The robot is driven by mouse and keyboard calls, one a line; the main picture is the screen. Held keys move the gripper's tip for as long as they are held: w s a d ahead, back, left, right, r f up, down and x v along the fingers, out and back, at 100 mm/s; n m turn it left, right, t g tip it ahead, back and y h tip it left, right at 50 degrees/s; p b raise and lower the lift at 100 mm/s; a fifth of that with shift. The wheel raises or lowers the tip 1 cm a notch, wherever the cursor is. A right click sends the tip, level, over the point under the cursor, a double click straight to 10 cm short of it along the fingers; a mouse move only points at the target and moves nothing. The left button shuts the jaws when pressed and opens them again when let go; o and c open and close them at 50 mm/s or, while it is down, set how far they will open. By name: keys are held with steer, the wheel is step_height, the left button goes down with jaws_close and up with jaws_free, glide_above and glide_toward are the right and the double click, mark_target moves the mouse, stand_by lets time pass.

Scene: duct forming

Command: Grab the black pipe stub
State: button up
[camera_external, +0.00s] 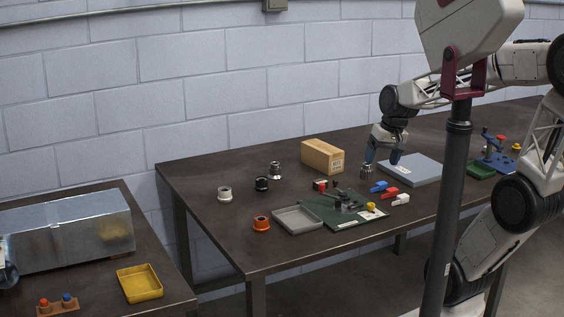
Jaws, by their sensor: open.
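The black pipe stub (261,184) stands on the dark table, between a white stub and a metal-grey stub. My gripper (382,160) is open, pointing down above the table, well to the right of the black stub. A dark grey metallic stub-like piece (367,171) is just below its left finger; I cannot tell whether they touch. Nothing shows clearly between the fingers.
A white stub (224,193), a grey stub (275,170) and an orange stub (261,223) stand near the black one. A cardboard box (322,156), a grey tray (297,219), a green board (345,221) and a grey slab (410,169) are also on the table.

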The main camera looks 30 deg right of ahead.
steer(key=w+a+f+m+y, duration=0.2)
steer(key=w+a+m, duration=0.1)
steer(key=w, duration=0.6)
steer(key=w+a+f+m+y, duration=0.2)
steer(key=w+m+y, duration=0.15)
steer(key=w, duration=0.55)
steer(key=w+a+f+m+y, duration=0.2)
steer(key=w+a+f+m, duration=0.15)
steer(key=w, duration=0.65)
steer(key=m+t+y, duration=0.2)
steer(key=m+t, duration=0.3)
steer(key=m, duration=0.7)
glide_toward(263, 180)
steer(key=x, duration=0.2)
steer(key=shift+w+a+f, duration=0.15)
steer(key=shift+w+f, duration=0.1)
steer(key=shift+w, duration=0.05)
steer(key=shift+x, duration=1.35)
